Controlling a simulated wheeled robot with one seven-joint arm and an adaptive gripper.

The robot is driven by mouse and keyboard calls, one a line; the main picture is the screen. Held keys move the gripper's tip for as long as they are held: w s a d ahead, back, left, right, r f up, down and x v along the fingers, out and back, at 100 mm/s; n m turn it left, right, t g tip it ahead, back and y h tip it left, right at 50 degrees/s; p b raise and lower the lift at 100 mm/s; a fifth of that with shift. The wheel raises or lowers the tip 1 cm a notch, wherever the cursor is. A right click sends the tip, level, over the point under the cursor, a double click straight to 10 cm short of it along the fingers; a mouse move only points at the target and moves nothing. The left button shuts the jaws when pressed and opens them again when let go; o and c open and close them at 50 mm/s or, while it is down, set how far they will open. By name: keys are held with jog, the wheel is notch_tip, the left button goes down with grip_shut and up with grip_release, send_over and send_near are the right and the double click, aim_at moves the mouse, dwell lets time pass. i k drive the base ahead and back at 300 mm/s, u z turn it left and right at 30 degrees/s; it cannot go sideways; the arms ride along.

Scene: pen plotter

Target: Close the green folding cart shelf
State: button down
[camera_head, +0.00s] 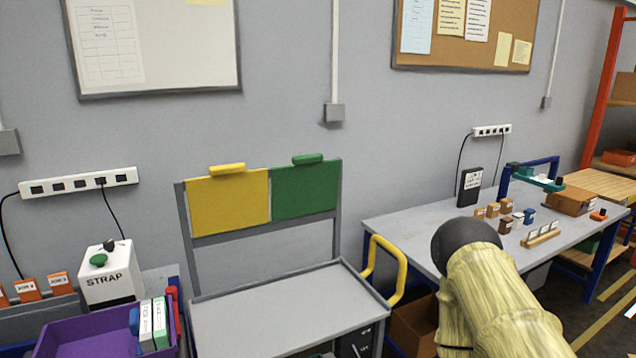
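The green shelf panel (304,191) stands upright at the back right of the grey cart (277,315), with a green handle (307,159) on its top edge. A yellow panel (227,202) with its own yellow handle (227,169) stands upright beside it on the left. Both sit in a grey frame above the cart's flat top. My arm, pale yellow with a dark rounded end, shows at the lower right, in front of the workbench and to the right of the cart. My gripper does not show in this view.
The cart's top is bare, with a yellow push handle (388,268) on its right. A workbench (412,229) with small boxes stands to the right. A grey wall is behind the panels.

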aim_at(310, 185)
jog(key=k, duration=0.3)
jog(key=z, duration=1.05)
jog(key=i, duration=0.85)
jog(key=u, duration=1.9)
